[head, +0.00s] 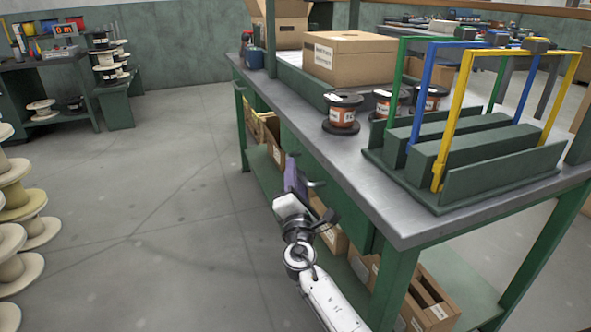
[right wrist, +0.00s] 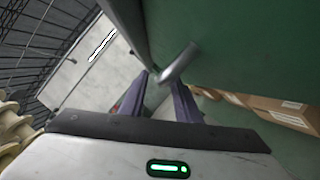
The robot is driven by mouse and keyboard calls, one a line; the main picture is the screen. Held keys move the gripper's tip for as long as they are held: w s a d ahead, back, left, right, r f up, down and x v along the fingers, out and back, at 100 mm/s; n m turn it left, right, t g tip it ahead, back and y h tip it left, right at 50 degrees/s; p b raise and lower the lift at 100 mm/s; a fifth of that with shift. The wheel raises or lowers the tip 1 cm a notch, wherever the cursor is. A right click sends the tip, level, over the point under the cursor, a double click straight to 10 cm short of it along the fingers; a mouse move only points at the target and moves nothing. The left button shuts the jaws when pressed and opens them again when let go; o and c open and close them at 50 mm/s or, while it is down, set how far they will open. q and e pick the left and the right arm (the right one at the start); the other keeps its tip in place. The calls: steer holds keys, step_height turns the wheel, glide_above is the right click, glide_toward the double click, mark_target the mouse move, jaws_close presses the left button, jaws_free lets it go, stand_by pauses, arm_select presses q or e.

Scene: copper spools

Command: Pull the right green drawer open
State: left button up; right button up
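The green drawer front (head: 345,200) is under the grey worktop, on the bench side facing the aisle, partly hidden by my right gripper. In the right wrist view the green front (right wrist: 250,45) fills the upper right. A metal bar handle (right wrist: 178,64) sticks out from it and shows in the gap between the purple fingertips. My right gripper (head: 293,172) is beside the drawer front, below the table edge. In the right wrist view its fingers (right wrist: 160,84) are apart, with the handle's near end between or just beyond the tips; contact cannot be told. My left gripper is not in view.
The workbench top (head: 300,112) holds copper spools (head: 342,112), a cardboard box (head: 350,57) and a rack with coloured frames (head: 470,150). Cardboard boxes (head: 430,300) stand on the lower shelf. Open floor (head: 170,200) lies left of the bench; empty spools (head: 20,200) stand at far left.

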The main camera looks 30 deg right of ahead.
steer(key=shift+x, duration=1.5)
jaws_close()
steer(key=shift+a, duration=0.1)
